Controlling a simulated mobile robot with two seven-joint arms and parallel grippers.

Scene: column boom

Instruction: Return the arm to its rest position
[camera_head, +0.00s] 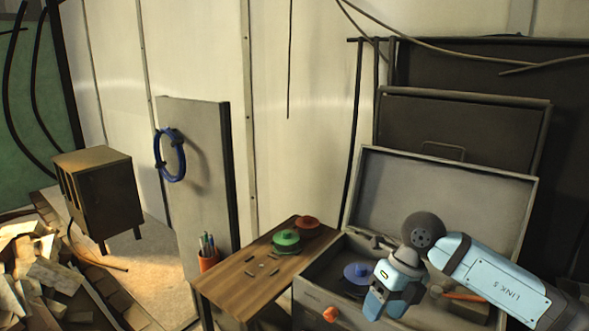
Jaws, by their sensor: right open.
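My right arm comes in from the lower right, and its blue link shows "LINK 5". My right gripper (386,305) is over the open grey case (320,272) and points downward. Its jaws are open and I see nothing held between them. A blue round object (356,272) lies in the case just left of the gripper; the gripper's body may hide part of what lies below. My left gripper is not in view.
The case's raised lid (440,195) stands behind my right arm. A wooden table (235,285) to the left holds a green disc (286,239) and a red disc (307,222). An orange pen cup (208,262) is at its left edge. Clutter (45,270) fills the lower left.

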